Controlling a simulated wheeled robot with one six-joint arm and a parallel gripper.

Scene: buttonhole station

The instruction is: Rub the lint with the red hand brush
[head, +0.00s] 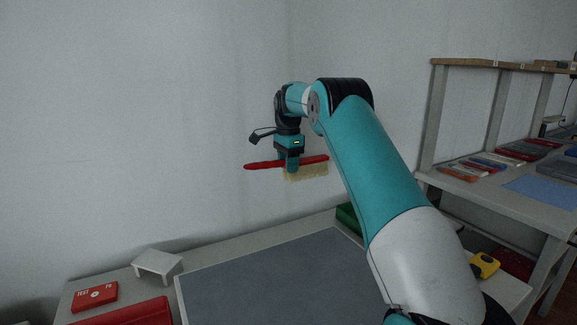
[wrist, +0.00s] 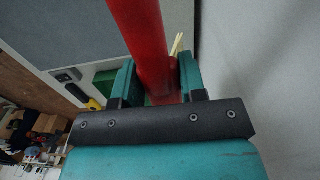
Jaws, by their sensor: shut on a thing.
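The red hand brush (head: 264,166) is held in the air by my gripper (head: 291,168), above the far part of the table. Its pale bristles (head: 308,173) point down, and its handle reaches to the left in the head view. In the wrist view the red brush (wrist: 142,45) passes between the two teal fingers of my gripper (wrist: 158,85), which is shut on it. A bit of the pale bristles (wrist: 177,44) shows beside it. I cannot make out any lint in either view.
A grey mat or panel (head: 270,280) covers most of the table. A small white stand (head: 158,263), a red box (head: 95,296) and a larger red thing (head: 125,314) are at the left. A green box (head: 348,217) and a yellow tool (head: 485,265) are at the right. A shelf (head: 500,64) stands beyond.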

